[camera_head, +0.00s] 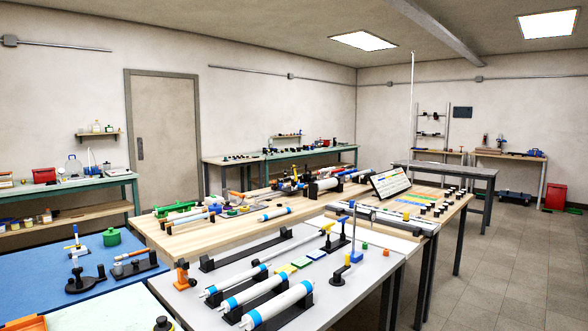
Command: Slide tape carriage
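Neither of my grippers shows in the head view. I cannot tell for sure which part is the tape carriage. A long, low pale rail assembly with dark parts (380,220) lies along the near right edge of the wooden bench (190,243). A long dark rail (246,250) lies on the grey table (340,286) in front. Several white rollers with blue bands (278,304) rest in black cradles on that table. A yellow-topped piece (327,227) sits near its far edge, beside a thin upright post (353,228).
A tilted panel with coloured rows (391,182) stands on the wooden bench, with several small black pieces to its right. A blue-topped table (100,262) at left holds a green pot (111,237). Open grey floor (525,240) lies at right.

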